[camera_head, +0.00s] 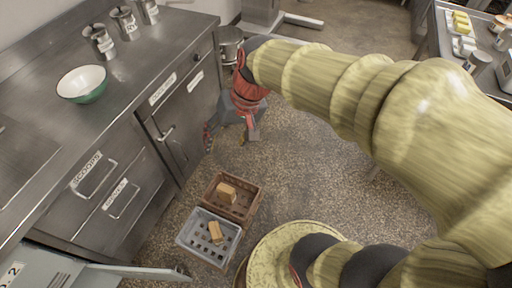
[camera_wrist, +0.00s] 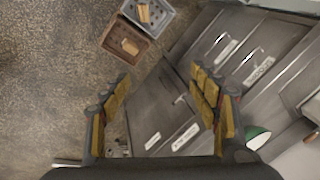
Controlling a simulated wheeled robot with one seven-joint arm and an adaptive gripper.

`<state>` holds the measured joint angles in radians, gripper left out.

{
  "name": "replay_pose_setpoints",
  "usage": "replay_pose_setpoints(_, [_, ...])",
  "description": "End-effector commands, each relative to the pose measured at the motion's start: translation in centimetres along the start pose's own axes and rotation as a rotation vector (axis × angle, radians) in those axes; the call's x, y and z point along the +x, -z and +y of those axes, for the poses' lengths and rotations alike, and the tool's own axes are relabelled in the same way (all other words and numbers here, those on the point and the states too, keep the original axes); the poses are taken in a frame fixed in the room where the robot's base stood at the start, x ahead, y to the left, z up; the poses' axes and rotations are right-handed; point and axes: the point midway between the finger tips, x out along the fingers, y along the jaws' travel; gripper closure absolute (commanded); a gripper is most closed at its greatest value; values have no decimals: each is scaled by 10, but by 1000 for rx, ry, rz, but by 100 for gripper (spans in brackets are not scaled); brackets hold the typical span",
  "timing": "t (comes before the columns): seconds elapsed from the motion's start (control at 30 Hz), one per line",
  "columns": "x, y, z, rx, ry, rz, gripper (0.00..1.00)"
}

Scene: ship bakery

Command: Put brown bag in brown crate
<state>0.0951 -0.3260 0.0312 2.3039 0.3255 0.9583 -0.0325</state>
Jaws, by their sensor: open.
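A brown crate (camera_head: 258,202) stands on the floor beside the steel cabinets, with a tan block-like package (camera_head: 227,192) inside. A grey crate (camera_head: 183,240) adjoins it on the near side and holds another tan package (camera_head: 215,232). I cannot tell which package is the brown bag. In the wrist view, the brown crate (camera_wrist: 108,41) and grey crate (camera_wrist: 167,24) show at the top, beyond the fingers. My gripper (camera_head: 228,136) points down above the floor, past the brown crate. It is open; in the wrist view its fingers (camera_wrist: 158,98) stand wide apart with nothing between them.
A steel counter (camera_head: 130,75) with drawers runs along the left, bearing a green-white bowl (camera_head: 83,84) and metal canisters (camera_head: 100,42). An open cabinet door (camera_head: 130,271) juts out near the grey crate. Speckled floor (camera_head: 295,175) right of the crates is clear.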

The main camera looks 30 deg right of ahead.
Motion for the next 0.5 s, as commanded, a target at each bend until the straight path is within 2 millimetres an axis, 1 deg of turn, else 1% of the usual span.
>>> replay_pose_setpoints(0.03, [-12, -11, 2, -42, -24, 40, 38])
replay_pose_setpoints(0.2, [-40, -40, 18, -164, -111, 159, 38])
replay_pose_setpoints(0.3, [-52, -53, 27, -219, -153, 218, 38])
replay_pose_setpoints(0.5, [-64, -65, 38, -277, -201, 288, 38])
